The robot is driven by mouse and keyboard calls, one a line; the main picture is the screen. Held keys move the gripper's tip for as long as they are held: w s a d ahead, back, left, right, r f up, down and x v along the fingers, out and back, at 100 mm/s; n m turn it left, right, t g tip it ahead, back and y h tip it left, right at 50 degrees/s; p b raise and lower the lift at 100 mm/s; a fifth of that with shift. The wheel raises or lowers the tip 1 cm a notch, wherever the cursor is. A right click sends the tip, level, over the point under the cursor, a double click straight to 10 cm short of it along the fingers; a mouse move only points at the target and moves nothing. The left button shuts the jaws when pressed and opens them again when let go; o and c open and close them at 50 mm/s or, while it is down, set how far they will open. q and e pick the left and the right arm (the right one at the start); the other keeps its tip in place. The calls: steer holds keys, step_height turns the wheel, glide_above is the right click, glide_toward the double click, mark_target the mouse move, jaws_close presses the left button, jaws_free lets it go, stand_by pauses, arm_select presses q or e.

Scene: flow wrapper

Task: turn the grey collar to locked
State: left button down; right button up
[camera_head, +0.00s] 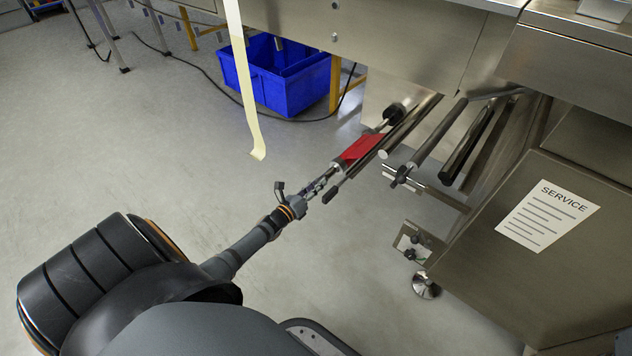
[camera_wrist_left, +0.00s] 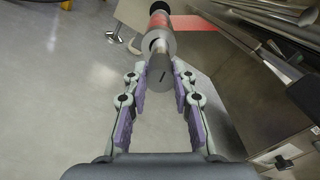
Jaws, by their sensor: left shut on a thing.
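The grey collar (camera_wrist_left: 160,68) is the short round end piece of a shaft, with a dark line on its face, in the left wrist view. My left gripper (camera_wrist_left: 160,82) has its two fingers on either side of the collar and is shut on it. In the head view my left gripper (camera_head: 320,184) reaches the near end of the shaft that carries a red film (camera_head: 362,147). The collar is too small there to make out its mark. No locked or unlocked label can be read. My right gripper is not in view.
Steel rods (camera_head: 430,140) of the machine run close to the right of the shaft. A steel panel with a SERVICE sheet (camera_head: 547,214) stands at the right. A cream strip (camera_head: 245,85) hangs left of the shaft. A blue crate (camera_head: 285,80) is behind. Floor at left is clear.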

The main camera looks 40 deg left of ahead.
arm_select(q)
steer(key=shift+m, duration=1.1)
steer(key=c, duration=1.1)
jaws_free()
steer(key=s, duration=0.8)
steer(key=s+a, duration=0.1)
steer(key=s, duration=0.3)
steer(key=shift+d, duration=0.1)
